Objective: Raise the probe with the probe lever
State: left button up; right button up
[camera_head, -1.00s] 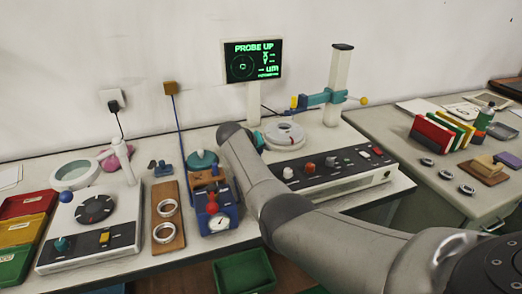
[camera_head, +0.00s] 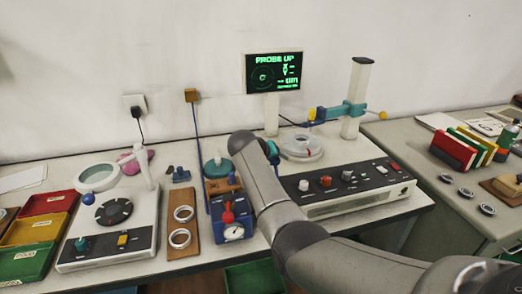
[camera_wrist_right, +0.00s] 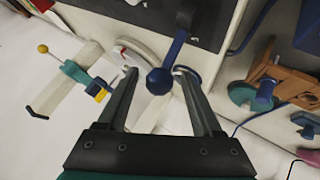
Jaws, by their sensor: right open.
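The lever with a blue ball end (camera_wrist_right: 159,81) sits between the fingertips of my right gripper (camera_wrist_right: 155,72) in the right wrist view. The fingers are open on either side of the ball; contact is not clear. In the head view my right arm hides this lever, and only a dark bit of the gripper (camera_head: 271,152) shows. The teal probe arm (camera_head: 340,111) is on a white column (camera_head: 356,85), above a round turntable (camera_head: 302,146). It also shows in the wrist view (camera_wrist_right: 75,72). The display (camera_head: 273,72) reads "PROBE UP". My left gripper is out of view.
The control box (camera_head: 345,187) with knobs stands right of my arm. A blue gauge fixture (camera_head: 228,214) and a wooden board with rings (camera_head: 182,218) are to the left. A dial station (camera_head: 110,230) and coloured trays (camera_head: 35,230) lie further left.

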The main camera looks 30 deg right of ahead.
jog(key=p+v, duration=0.2)
jog(key=v, duration=1)
jog(key=shift+s+d, duration=0.1)
jog(key=shift+d, duration=0.05)
